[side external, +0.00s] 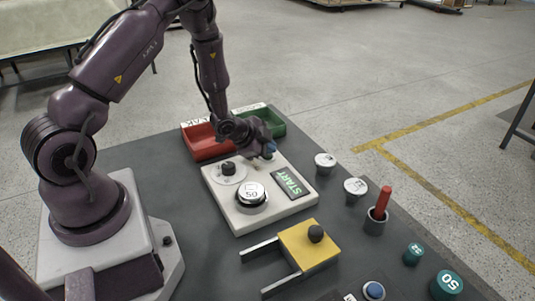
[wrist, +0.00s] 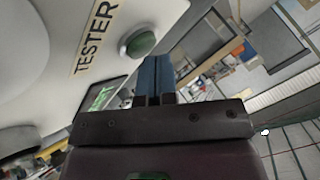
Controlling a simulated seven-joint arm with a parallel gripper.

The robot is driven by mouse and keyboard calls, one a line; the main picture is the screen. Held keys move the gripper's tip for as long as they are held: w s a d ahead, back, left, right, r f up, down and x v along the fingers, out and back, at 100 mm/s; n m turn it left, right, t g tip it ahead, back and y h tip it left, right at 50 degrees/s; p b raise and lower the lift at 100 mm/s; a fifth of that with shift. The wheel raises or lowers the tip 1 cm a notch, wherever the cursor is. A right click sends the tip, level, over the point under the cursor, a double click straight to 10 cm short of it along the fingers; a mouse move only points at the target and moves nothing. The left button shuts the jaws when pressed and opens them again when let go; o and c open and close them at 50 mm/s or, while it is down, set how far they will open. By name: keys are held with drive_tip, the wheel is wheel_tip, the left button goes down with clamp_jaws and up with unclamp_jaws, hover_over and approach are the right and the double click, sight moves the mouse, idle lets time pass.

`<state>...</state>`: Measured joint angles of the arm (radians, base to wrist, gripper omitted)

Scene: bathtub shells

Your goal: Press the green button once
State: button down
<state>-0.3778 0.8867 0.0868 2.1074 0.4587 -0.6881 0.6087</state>
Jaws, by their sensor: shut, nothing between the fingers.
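The green button (wrist: 140,43) is a round cap in a pale collar, beside the TESTER label in the wrist view. It sits on the white tester box (side external: 240,222); in the side view my gripper hides it. My gripper (side external: 271,149) is shut and empty, over the far right corner of the box. In the wrist view its blue fingers (wrist: 154,64) lie together, with the tips just beside the button's edge. I cannot tell whether they touch it.
The box carries a START display (side external: 290,183), a round silver piece marked 50 (side external: 251,194) and a dark knob (side external: 228,168). Red (side external: 203,141) and green (side external: 268,122) trays stand behind. A yellow block (side external: 309,247) and a red peg in a holder (side external: 381,203) are nearer.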

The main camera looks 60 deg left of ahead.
drive_tip(key=shift+f, duration=0.15)
idle(0.4)
drive_tip(key=shift+r, duration=0.85)
drive_tip(key=shift+r, duration=0.1)
drive_tip(key=shift+r, duration=2.4)
